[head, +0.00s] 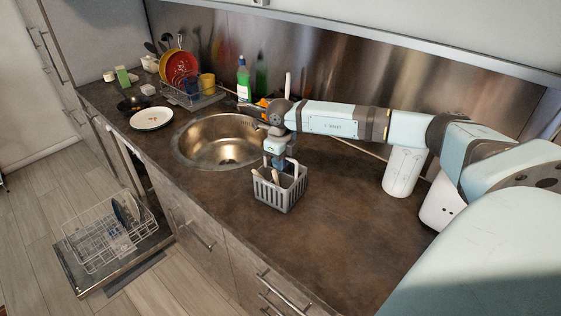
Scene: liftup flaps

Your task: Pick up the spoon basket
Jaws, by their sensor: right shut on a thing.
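The spoon basket (283,197) is a small grey slatted basket on the dark brown counter, just right of the round sink. Utensil handles show inside it. My right gripper (279,165) points down at the basket's top and is shut on it, around the middle handle part. The fingertips are partly hidden by the basket and its contents. I cannot tell whether the basket's bottom touches the counter. My left gripper is not in view.
The metal sink (222,142) lies left of the basket. A white plate (151,118), a dish rack (192,97) and a green bottle (243,80) stand farther back. A white canister (402,172) stands right. The dishwasher rack (100,235) is pulled out below. The counter's front right is clear.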

